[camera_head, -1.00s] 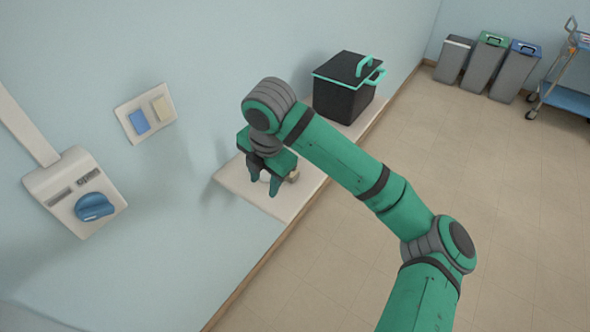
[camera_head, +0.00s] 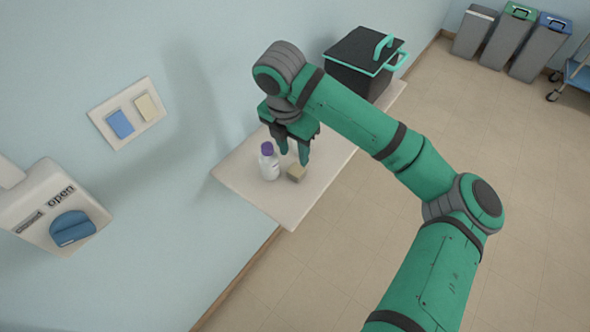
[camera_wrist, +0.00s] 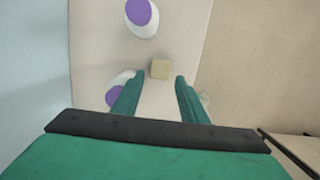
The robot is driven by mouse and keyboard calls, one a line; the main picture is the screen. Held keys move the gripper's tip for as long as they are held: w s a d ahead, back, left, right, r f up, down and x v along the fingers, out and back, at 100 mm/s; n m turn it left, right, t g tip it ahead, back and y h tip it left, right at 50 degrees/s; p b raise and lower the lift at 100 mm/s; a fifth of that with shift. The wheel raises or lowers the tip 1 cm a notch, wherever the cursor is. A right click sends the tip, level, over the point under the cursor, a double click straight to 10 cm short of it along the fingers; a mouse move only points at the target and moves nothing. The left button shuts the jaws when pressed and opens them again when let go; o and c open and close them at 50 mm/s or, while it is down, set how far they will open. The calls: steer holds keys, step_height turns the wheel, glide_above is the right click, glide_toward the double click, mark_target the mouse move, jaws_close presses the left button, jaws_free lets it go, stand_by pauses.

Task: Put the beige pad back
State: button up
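A small beige block, which looks like the beige pad (camera_head: 296,174), lies on the white wall shelf (camera_head: 292,212). It also shows in the wrist view (camera_wrist: 161,69), just beyond the gap between the fingers. My gripper (camera_head: 293,156) is open and empty above the shelf, with its fingertips close to the block. The open fingers also show in the wrist view (camera_wrist: 156,95). Whether a finger touches the block I cannot tell. A wall plate (camera_head: 103,126) carries a blue pad (camera_head: 120,124) and another beige pad (camera_head: 146,107).
A white bottle with a purple cap (camera_head: 269,161) stands left of the block. Two purple-capped bottles show in the wrist view (camera_wrist: 141,16) (camera_wrist: 121,96). A black box (camera_head: 358,60) stands farther along the shelf. A blue dial (camera_head: 72,229) is on the wall.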

mark_target(296, 169)
steer(key=shift+s+d+f, duration=0.1)
steer(key=shift+d+f, duration=0.3)
steer(key=shift+f, duration=0.45)
step_height(296, 169, down, 4)
steer(key=shift+a+f, duration=0.1)
steer(key=shift+a, duration=0.05)
steer(key=shift+w+f, duration=0.3)
steer(key=shift+f, duration=0.15)
steer(key=c, duration=0.8)
steer(key=shift+o, duration=0.2)
steer(key=shift+r, duration=0.1)
